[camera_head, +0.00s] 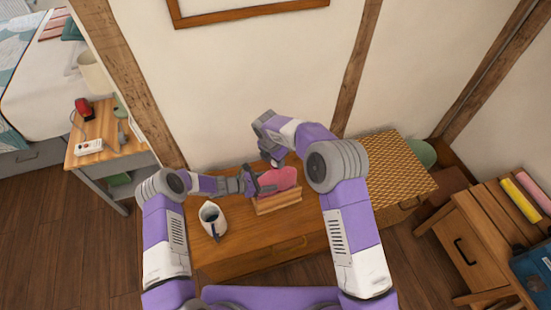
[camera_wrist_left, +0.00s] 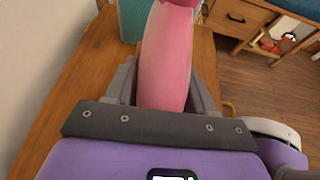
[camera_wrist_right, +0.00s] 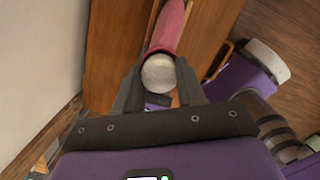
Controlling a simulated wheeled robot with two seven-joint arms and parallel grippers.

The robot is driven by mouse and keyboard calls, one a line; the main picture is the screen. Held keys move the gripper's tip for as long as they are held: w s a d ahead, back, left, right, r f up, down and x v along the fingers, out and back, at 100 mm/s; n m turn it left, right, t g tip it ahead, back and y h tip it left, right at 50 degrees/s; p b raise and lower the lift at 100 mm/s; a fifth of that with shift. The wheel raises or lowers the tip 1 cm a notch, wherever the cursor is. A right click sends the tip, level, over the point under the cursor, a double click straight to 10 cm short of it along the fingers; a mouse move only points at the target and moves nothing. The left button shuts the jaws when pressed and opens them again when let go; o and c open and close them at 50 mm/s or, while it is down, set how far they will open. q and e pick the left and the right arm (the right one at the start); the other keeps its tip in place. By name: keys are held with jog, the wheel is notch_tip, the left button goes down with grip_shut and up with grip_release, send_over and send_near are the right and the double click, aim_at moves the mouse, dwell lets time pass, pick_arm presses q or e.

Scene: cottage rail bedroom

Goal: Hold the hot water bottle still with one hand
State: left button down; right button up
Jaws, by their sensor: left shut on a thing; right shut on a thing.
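The pink hot water bottle (camera_head: 284,177) rests by a small wooden holder (camera_head: 278,203) on the wooden bench top. It fills the middle of the left wrist view (camera_wrist_left: 166,60). My left gripper (camera_head: 257,183) is shut on its body from the left. My right gripper (camera_head: 276,161) reaches down from above and is shut on a pale grey, rounded, speckled piece (camera_wrist_right: 158,73). That piece lines up with the bottle's pink end in the right wrist view (camera_wrist_right: 170,25). Whether it is a stopper, and whether it touches the bottle, I cannot tell.
A white jug (camera_head: 211,216) stands on the bench at the left front. A woven panel (camera_head: 385,168) covers the bench's right part. The wall is close behind. A bedside table (camera_head: 104,130) stands at left and a wooden cabinet (camera_head: 480,245) at right.

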jog(key=shift+s+d+f, duration=0.1)
jog(key=shift+d+f, duration=0.15)
jog(key=shift+f, duration=0.35)
dwell(0.3)
jog(key=shift+r, duration=0.45)
jog(key=shift+r, duration=0.1)
jog(key=shift+a+r, duration=0.3)
jog(key=shift+r, duration=0.15)
dwell(0.7)
